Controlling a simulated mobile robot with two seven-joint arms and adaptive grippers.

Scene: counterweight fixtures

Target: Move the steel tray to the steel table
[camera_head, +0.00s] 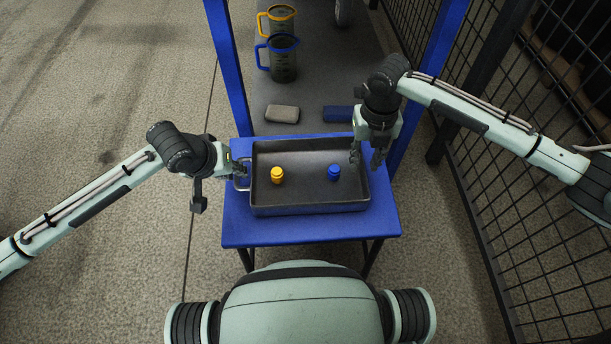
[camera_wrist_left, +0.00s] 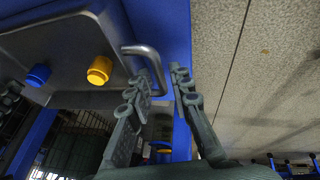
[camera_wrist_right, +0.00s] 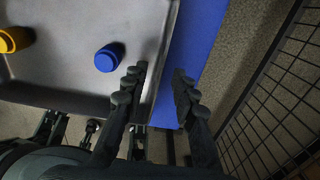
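The steel tray (camera_head: 310,211) is a grey rectangular pan on a blue platform (camera_head: 235,220). A yellow weight (camera_head: 277,175) and a blue weight (camera_head: 334,173) stand inside it. A metal handle (camera_wrist_left: 147,58) shows at its left end. My left gripper (camera_head: 240,170) is open at this handle; in the left wrist view its fingers (camera_wrist_left: 160,80) are apart with part of the handle between them. My right gripper (camera_head: 367,158) is open at the tray's right end; in the right wrist view its fingers (camera_wrist_right: 160,75) straddle the right wall. No right handle shows. I cannot identify the steel table.
Behind the tray, between blue posts (camera_head: 228,75), a grey surface holds a yellow-handled jug (camera_head: 281,15), a blue-handled jug (camera_head: 283,70), a grey block (camera_head: 282,114) and a blue block (camera_head: 338,113). A black mesh fence (camera_head: 520,200) stands on the right. The floor at left is clear.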

